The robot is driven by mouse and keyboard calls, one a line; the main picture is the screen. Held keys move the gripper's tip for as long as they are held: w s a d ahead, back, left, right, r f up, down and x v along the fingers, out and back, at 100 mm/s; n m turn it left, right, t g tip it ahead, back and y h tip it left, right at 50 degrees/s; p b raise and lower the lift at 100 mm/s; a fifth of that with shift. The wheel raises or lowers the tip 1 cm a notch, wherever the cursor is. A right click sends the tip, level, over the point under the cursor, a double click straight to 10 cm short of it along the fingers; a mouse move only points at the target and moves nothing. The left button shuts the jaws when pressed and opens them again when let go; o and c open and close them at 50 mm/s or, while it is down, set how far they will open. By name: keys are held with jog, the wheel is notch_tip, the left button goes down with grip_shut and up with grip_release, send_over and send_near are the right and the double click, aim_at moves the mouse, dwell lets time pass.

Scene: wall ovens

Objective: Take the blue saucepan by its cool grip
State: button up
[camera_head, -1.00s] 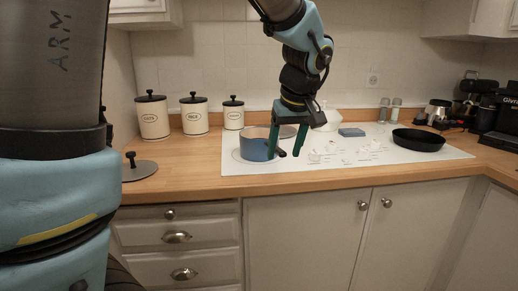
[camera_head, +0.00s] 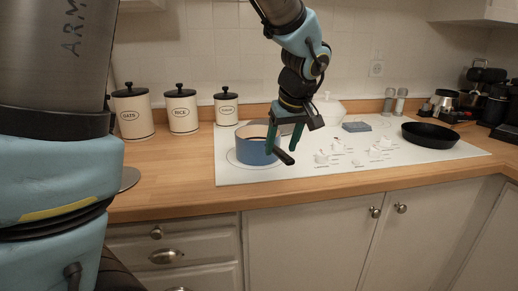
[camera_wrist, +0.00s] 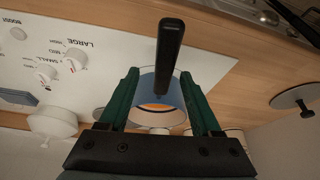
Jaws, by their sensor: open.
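The blue saucepan (camera_head: 255,147) stands on the left burner of the white cooktop in the head view. Its black handle (camera_head: 284,155) points toward the front right. In the wrist view the handle (camera_wrist: 171,48) runs up the middle, and part of the pan's blue body (camera_wrist: 155,95) shows between the fingers. My gripper (camera_head: 282,145) is open, its green fingers pointing down at the pan's handle side. In the wrist view the fingers (camera_wrist: 163,88) stand on either side of the handle's line, apart from it. I cannot tell the exact height of the fingertips over the handle.
A black frying pan (camera_head: 430,135) lies on the right of the cooktop (camera_head: 330,172). White knobs (camera_head: 338,147) sit in the middle, with a blue sponge-like block (camera_head: 356,126) behind. Several canisters (camera_head: 183,112) stand at the left. A round lid (camera_wrist: 297,98) lies on the wooden counter.

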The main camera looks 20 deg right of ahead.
jog(key=shift+s+p+x, duration=0.15)
jog(key=shift+p+x, duration=0.25)
jog(key=shift+x, duration=1.15)
jog(key=shift+s+p+x, duration=0.15)
jog(key=shift+p+x, duration=0.25)
jog(key=shift+x, duration=1.15)
jog(key=shift+a+f, duration=0.15)
jog(key=shift+a, duration=0.05)
grip_shut()
